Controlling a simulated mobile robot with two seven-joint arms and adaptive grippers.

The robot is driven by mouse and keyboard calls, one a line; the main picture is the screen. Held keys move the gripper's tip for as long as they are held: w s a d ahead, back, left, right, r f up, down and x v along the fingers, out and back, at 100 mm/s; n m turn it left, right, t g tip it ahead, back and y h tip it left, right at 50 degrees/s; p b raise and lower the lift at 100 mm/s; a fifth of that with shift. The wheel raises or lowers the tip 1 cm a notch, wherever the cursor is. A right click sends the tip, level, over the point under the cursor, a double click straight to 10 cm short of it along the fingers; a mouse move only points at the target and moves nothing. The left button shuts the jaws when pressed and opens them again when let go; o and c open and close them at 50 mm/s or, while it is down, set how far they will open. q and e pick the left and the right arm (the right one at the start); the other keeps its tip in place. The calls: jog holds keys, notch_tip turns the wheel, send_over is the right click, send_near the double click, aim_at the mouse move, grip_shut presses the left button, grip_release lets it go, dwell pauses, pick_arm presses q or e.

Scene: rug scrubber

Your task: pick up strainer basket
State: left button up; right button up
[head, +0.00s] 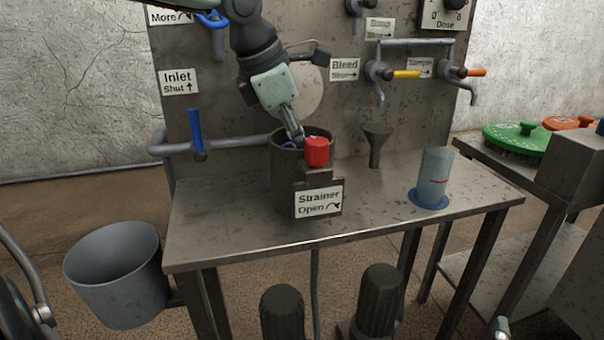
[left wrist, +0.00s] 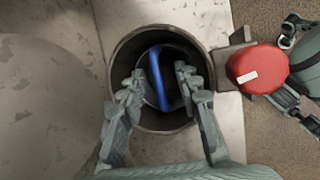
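The strainer pot (head: 287,185) is a dark round vessel standing open on the metal bench, with a "Strainer Open" label on its front. The strainer basket sits inside it. In the left wrist view the basket's blue handle (left wrist: 158,80) arches across the pot's mouth, and the basket body below is dark and mostly in shadow. My left gripper (head: 297,138) reaches down at the pot's mouth. In the left wrist view its fingers (left wrist: 168,88) are apart, one on each side of the blue handle, with gaps showing.
A red cap (head: 317,152) stands on a bracket at the pot's front right. A funnel (head: 377,146) and a grey cylinder (head: 435,175) on a blue disc are farther right. The inlet valve's blue lever (head: 195,130) points up. A grey bucket (head: 115,275) hangs left of the bench.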

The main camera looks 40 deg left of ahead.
pick_arm(q)
jog(key=shift+w+f, duration=0.1)
jog(key=shift+f, duration=0.1)
grip_shut()
jog(key=shift+r, duration=0.2)
dwell(0.4)
